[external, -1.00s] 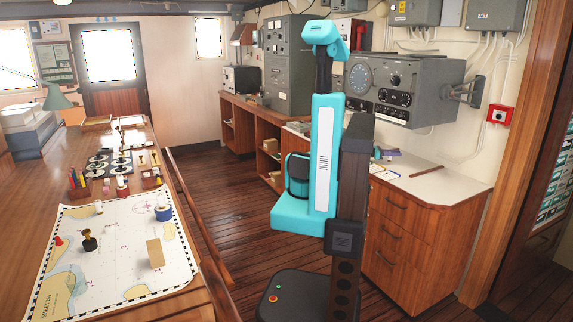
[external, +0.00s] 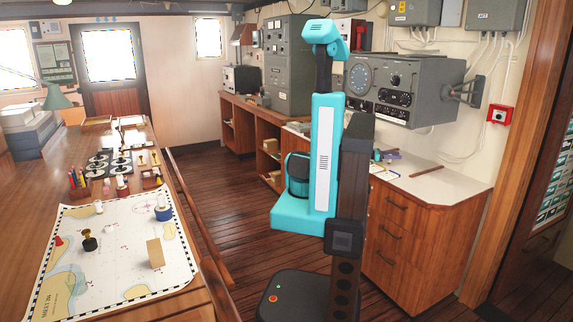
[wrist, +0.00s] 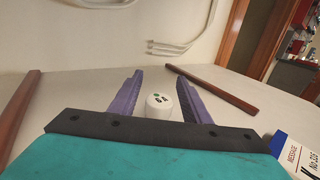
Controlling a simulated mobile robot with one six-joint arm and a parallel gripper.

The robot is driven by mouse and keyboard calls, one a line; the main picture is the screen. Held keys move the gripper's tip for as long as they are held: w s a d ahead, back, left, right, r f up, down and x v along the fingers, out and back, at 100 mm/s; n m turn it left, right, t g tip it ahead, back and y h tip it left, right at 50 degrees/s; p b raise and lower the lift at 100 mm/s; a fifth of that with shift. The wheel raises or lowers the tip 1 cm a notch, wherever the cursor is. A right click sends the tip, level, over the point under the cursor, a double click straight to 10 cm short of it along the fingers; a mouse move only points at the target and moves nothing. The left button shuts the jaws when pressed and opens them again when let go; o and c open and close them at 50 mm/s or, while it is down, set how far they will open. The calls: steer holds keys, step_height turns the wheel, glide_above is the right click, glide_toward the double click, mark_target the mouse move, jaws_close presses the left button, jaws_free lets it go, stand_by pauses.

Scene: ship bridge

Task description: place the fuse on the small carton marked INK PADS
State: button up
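In the wrist view, a white round-topped piece with a green dot and dark marks, likely the fuse (wrist: 158,104), stands on the pale counter. My gripper (wrist: 159,78) is open, with one purple finger on each side of it. A narrow gap shows on its left; I cannot tell whether the right finger touches it. Its lower part is hidden behind my gripper's body. In the external view my arm hides most of the gripper area. A small tan carton (external: 155,253) stands on the chart at left, but no INK PADS marking is legible.
Dark red-brown strips lie on the counter at left (wrist: 18,108) and right (wrist: 213,88). A message pad (wrist: 298,155) is at the lower right. The wall stands behind the counter. The chart table (external: 120,235) holds stamps and small items; open floor lies between table and counter.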

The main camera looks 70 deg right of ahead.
steer(key=shift+r+p, duration=0.2)
steer(key=shift+p, duration=0.1)
steer(key=w+b, duration=0.1)
steer(key=w, duration=0.3)
steer(key=w+a+b, duration=0.1)
steer(key=w+b, duration=0.1)
steer(key=w, duration=0.2)
steer(key=w+a+b, duration=0.1)
steer(key=w, duration=0.2)
steer(key=shift+w+a, duration=0.15)
steer(key=shift+w, duration=0.25)
steer(key=shift+o, duration=0.5)
